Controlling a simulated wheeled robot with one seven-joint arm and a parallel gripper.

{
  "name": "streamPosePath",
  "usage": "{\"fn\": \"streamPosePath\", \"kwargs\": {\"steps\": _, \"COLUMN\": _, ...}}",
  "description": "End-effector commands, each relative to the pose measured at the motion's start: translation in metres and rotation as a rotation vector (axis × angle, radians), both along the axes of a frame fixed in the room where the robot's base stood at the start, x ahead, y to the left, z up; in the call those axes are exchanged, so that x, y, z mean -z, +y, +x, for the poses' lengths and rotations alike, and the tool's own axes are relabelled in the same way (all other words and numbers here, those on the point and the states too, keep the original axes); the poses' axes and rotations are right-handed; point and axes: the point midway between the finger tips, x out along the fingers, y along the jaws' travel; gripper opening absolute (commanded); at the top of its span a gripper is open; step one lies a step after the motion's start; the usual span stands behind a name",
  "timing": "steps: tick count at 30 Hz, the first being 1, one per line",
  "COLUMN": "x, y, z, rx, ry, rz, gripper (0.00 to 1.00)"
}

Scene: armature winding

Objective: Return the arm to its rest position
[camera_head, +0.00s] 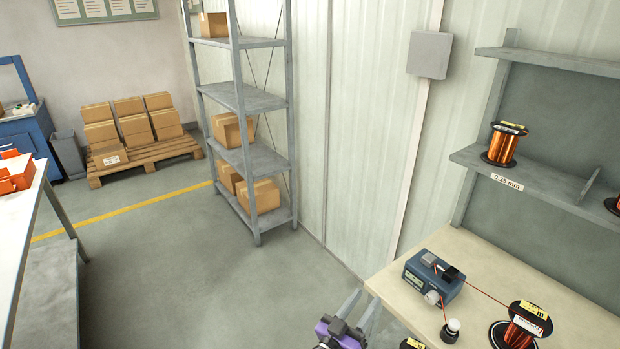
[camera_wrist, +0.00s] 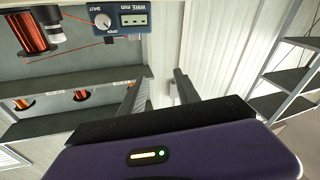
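My gripper (camera_head: 366,298) shows at the bottom of the head view, beside the left front edge of the cream workbench (camera_head: 458,252). Part of my purple wrist shows just below it. In the wrist view my gripper (camera_wrist: 159,76) has its two dark fingers spread apart, with only the pale wall between them. It holds nothing and touches nothing that I can see. Most of my arm is out of the frame.
A blue wire device (camera_head: 432,280) stands on the bench, its red wire leading to a copper spool (camera_head: 522,326). A wall shelf (camera_head: 540,180) holds another spool (camera_head: 504,146). A grey rack (camera_head: 250,160) stands farther back. The floor (camera_head: 190,260) at left is clear.

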Motion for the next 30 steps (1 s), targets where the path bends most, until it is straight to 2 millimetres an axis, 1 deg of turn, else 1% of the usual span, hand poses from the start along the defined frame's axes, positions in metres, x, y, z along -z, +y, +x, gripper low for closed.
{"fn": "streamPosePath", "kwargs": {"steps": 1, "x": -0.006, "y": -0.011, "z": 0.002, "rx": -0.033, "ry": -0.044, "rz": 0.002, "gripper": 0.38}}
{"fn": "streamPosePath", "kwargs": {"steps": 5, "x": -0.025, "y": -0.038, "z": 0.001, "rx": -0.16, "ry": -0.163, "rz": 0.011, "gripper": 0.38}}
{"fn": "streamPosePath", "kwargs": {"steps": 8, "x": -0.039, "y": -0.057, "z": -0.01, "rx": -0.279, "ry": -0.228, "rz": 0.01, "gripper": 0.38}}
{"fn": "streamPosePath", "kwargs": {"steps": 11, "x": -0.048, "y": -0.071, "z": -0.03, "rx": -0.391, "ry": -0.257, "rz": 0.011, "gripper": 0.38}}
{"fn": "streamPosePath", "kwargs": {"steps": 14, "x": -0.054, "y": -0.08, "z": -0.057, "rx": -0.491, "ry": -0.258, "rz": 0.012, "gripper": 0.38}}
{"fn": "streamPosePath", "kwargs": {"steps": 17, "x": -0.058, "y": -0.086, "z": -0.088, "rx": -0.577, "ry": -0.238, "rz": 0.02, "gripper": 0.38}}
{"fn": "streamPosePath", "kwargs": {"steps": 20, "x": -0.06, "y": -0.087, "z": -0.123, "rx": -0.652, "ry": -0.203, "rz": 0.036, "gripper": 0.38}}
{"fn": "streamPosePath", "kwargs": {"steps": 21, "x": -0.06, "y": -0.088, "z": -0.138, "rx": -0.677, "ry": -0.185, "rz": 0.045, "gripper": 0.38}}
{"fn": "streamPosePath", "kwargs": {"steps": 23, "x": -0.062, "y": -0.087, "z": -0.161, "rx": -0.712, "ry": -0.157, "rz": 0.058, "gripper": 0.38}}
{"fn": "streamPosePath", "kwargs": {"steps": 24, "x": -0.062, "y": -0.086, "z": -0.177, "rx": -0.732, "ry": -0.137, "rz": 0.068, "gripper": 0.38}}
{"fn": "streamPosePath", "kwargs": {"steps": 26, "x": -0.064, "y": -0.085, "z": -0.201, "rx": -0.758, "ry": -0.105, "rz": 0.086, "gripper": 0.38}}
{"fn": "streamPosePath", "kwargs": {"steps": 27, "x": -0.066, "y": -0.084, "z": -0.217, "rx": -0.772, "ry": -0.083, "rz": 0.098, "gripper": 0.38}}
{"fn": "streamPosePath", "kwargs": {"steps": 29, "x": -0.069, "y": -0.081, "z": -0.241, "rx": -0.789, "ry": -0.05, "rz": 0.117, "gripper": 0.38}}
{"fn": "streamPosePath", "kwargs": {"steps": 30, "x": -0.071, "y": -0.08, "z": -0.257, "rx": -0.797, "ry": -0.029, "rz": 0.132, "gripper": 0.38}}
